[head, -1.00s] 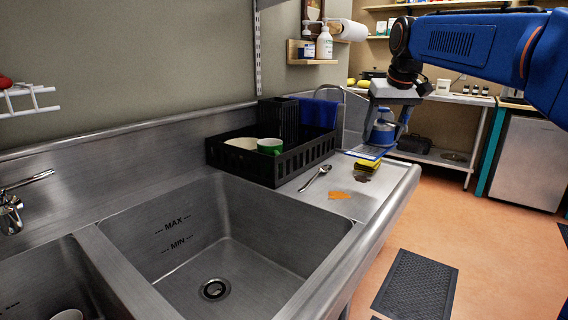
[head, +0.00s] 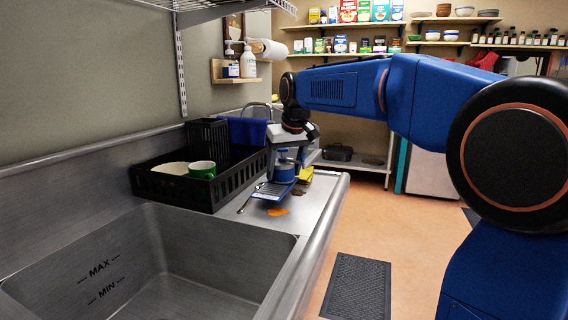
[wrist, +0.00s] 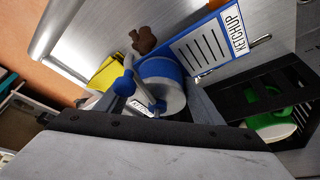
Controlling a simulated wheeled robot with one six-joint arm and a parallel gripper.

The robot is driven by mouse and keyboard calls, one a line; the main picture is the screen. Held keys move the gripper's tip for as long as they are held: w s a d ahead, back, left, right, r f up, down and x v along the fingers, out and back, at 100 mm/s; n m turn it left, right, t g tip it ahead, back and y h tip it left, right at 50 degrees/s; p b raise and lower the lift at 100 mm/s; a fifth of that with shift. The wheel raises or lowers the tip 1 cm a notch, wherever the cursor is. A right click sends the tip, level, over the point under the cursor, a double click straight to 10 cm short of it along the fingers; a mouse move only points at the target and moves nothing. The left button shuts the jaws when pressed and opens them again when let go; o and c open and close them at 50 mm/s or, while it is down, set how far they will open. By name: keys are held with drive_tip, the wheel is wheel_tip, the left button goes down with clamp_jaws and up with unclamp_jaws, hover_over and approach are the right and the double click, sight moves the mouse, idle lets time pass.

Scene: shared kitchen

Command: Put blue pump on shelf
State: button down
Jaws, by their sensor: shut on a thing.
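The blue pump (head: 285,172) is a blue bottle with a pale grey-white band, at the right end of the steel counter. My gripper (head: 284,160) points down from above and is shut on it. In the wrist view the pump (wrist: 160,70) sits between the fingers, with its blue pump head towards the camera. Whether its base touches the counter cannot be told. A small wooden shelf (head: 222,82) is on the wall at the back left, holding a white pump bottle (head: 248,62) and a small dark-and-white container.
A blue-edged KETCHUP card (wrist: 205,48) lies beside the pump. A yellow sponge (wrist: 106,72), a brown blot (wrist: 144,40), a spoon and an orange stain are close by. A black dish rack (head: 180,190) with a green mug (head: 202,170) stands left. Stocked shelves line the far wall.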

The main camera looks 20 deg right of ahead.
drive_tip(key=shift+f, duration=1.2)
drive_tip(key=c, duration=0.8)
unclamp_jaws()
drive_tip(key=shift+f, duration=0.15)
